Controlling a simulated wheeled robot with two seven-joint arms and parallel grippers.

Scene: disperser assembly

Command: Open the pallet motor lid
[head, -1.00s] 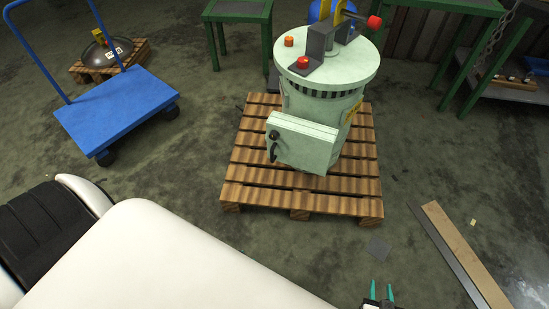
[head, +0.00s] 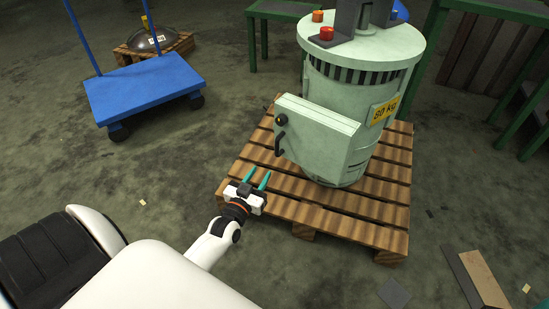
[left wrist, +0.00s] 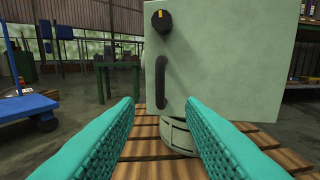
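The pale green motor (head: 345,85) stands upright on a wooden pallet (head: 330,222). Its box-shaped lid (head: 312,138) is on the near side and looks shut. The lid has a black knob with a yellow mark (head: 282,119) and a black curved handle (head: 280,144). In the left wrist view the lid (left wrist: 230,70) fills the right half, with the knob (left wrist: 161,21) above the handle (left wrist: 161,80). My left gripper (head: 257,178) is open and empty, its teal fingers pointing at the lid from the near left, apart from the handle. My right gripper is not in view.
A blue trolley (head: 145,88) stands at the left, with a metal dome (head: 150,41) on a small pallet behind it. Green tables (head: 283,10) stand at the back. Flat boards (head: 480,278) lie on the floor at the lower right.

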